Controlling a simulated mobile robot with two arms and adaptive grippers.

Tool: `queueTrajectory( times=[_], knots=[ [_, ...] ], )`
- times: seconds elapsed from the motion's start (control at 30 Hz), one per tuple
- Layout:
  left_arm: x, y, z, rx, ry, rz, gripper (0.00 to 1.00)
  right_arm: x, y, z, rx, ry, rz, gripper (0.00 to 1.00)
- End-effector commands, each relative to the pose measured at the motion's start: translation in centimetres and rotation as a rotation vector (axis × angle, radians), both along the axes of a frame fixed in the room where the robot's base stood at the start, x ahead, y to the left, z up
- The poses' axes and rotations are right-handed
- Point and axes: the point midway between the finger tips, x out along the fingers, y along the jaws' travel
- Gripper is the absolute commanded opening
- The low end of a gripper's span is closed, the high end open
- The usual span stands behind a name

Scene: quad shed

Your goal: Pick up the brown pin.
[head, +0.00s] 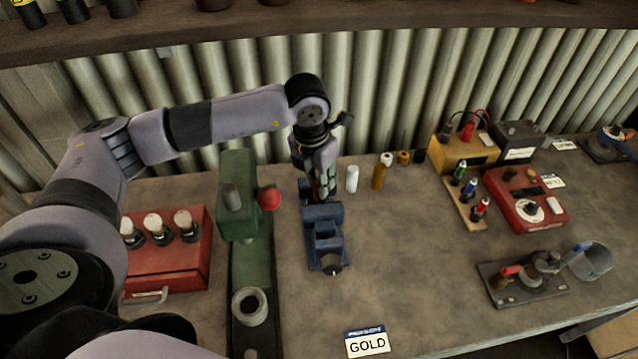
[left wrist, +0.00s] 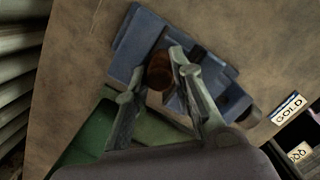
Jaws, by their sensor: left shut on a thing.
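My left gripper (head: 326,188) points down over the blue vise (head: 325,245), near its back end. In the left wrist view the fingers (left wrist: 163,76) are shut on the brown pin (left wrist: 159,70), which shows as a round brown end between the fingertips. The blue vise (left wrist: 132,47) lies behind it there. I cannot tell whether the pin still touches the vise. In the head view the fingers hide the pin. My right gripper is not in view.
A white pin (head: 352,179) and an ochre pin (head: 378,177) stand just right of the gripper. A green press (head: 237,200) with a red knob is close on the left. A GOLD label (head: 367,343) lies in front. The bench middle is clear.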

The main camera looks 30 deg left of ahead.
Motion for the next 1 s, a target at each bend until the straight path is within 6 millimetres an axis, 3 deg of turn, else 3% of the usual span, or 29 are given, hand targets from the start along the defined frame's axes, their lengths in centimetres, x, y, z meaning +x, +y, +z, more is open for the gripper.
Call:
queueTrajectory(
  times=[0.17, 0.53, 0.77, 1.0],
  knots=[
    [-0.1, -0.2, 0.8, -0.001, -0.008, 0.0, 0.0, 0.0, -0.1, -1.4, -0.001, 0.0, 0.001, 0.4],
    [-0.1, -0.2, 6.7, -0.001, -0.008, -0.001, 0.0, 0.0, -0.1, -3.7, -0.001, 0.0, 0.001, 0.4],
    [-4.2, -3.3, 6.5, 0.0, -0.004, -0.008, 0.0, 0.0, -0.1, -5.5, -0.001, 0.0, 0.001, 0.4],
    [-9.8, -7.4, 6.5, 0.001, -0.006, -0.012, 0.0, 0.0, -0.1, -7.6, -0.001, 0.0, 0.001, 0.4]
  ],
)
